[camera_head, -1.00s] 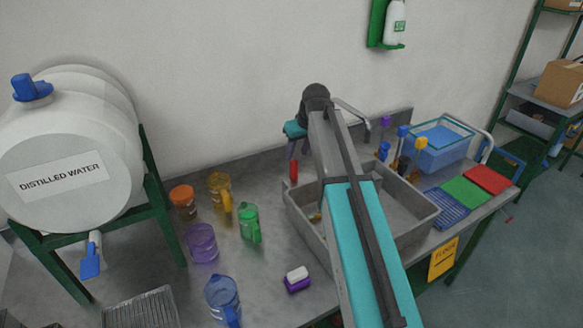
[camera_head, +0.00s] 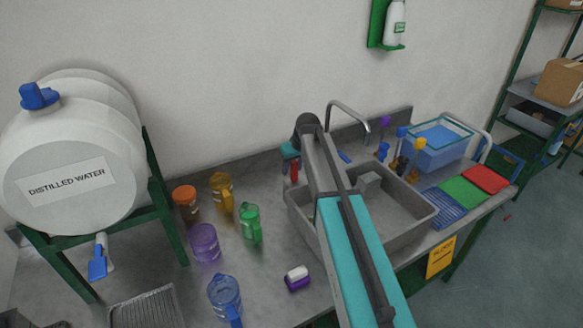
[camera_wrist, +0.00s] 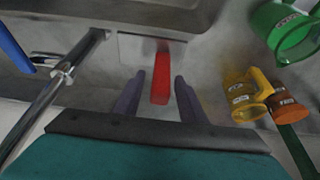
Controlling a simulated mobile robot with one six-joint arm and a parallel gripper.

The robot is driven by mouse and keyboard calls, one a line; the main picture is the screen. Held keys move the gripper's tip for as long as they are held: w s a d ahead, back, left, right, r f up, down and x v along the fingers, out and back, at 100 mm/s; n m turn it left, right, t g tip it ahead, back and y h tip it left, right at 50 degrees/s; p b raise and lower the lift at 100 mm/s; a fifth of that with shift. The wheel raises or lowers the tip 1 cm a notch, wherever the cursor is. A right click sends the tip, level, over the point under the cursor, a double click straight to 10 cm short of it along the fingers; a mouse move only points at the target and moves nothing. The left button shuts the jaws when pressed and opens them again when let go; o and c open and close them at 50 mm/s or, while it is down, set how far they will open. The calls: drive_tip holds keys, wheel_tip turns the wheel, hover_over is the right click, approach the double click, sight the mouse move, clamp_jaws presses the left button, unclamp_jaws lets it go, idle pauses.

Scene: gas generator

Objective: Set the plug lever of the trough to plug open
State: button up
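The trough (camera_head: 412,226) is a grey rectangular basin set in the bench, partly hidden behind my arm. A short red lever (camera_head: 295,172) stands at its back left corner and looks like the plug lever. In the wrist view the red lever (camera_wrist: 160,88) lies between the two purple-grey fingers of my gripper (camera_wrist: 159,77), with a gap on both sides. The gripper is open. In the head view only a teal bit of my gripper (camera_head: 290,151) shows behind the lever; its fingers are hidden. I cannot tell how deep the lever sits between them.
A metal faucet (camera_head: 350,111) with a blue handle (camera_head: 344,157) stands behind the trough; its pipe (camera_wrist: 62,85) is left of the gripper in the wrist view. Yellow (camera_head: 222,194), orange (camera_head: 186,203) and green (camera_head: 249,223) containers stand left. Bottle brushes (camera_head: 400,150) stand right.

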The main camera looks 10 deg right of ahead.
drive_tip(key=shift+w+f, duration=0.15)
drive_tip(key=shift+f, duration=0.3)
clamp_jaws()
drive_tip(key=shift+a, duration=0.15)
